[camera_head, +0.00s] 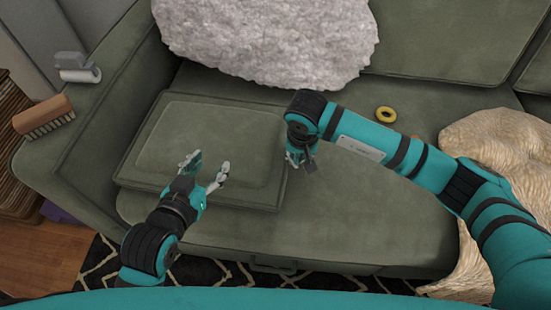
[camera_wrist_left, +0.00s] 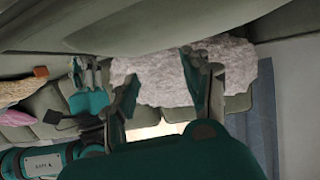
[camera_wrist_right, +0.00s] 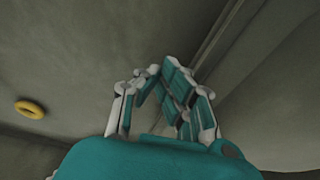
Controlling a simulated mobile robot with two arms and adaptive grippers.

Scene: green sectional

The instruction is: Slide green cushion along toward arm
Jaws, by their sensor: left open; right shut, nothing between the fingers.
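The green cushion (camera_head: 225,140) lies flat on the green sofa's seat (camera_head: 320,225), close to the sofa's left arm (camera_head: 110,100). My left gripper (camera_head: 205,170) is over the cushion's front left part, its fingers apart and empty. In the left wrist view its spread fingers (camera_wrist_left: 165,85) also show. My right gripper (camera_head: 298,160) is at the cushion's right edge, pointing down, with its fingers together. In the right wrist view the closed fingers (camera_wrist_right: 155,75) are near a long seam or edge. I cannot tell whether either gripper touches the cushion.
A yellow ring (camera_head: 386,114) lies on the seat right of the cushion. A white fluffy pillow (camera_head: 265,35) leans on the backrest. A tan furry throw (camera_head: 510,145) covers the right of the seat. A brown brush (camera_head: 45,118) and a white-grey roller (camera_head: 78,68) rest on the sofa's arm.

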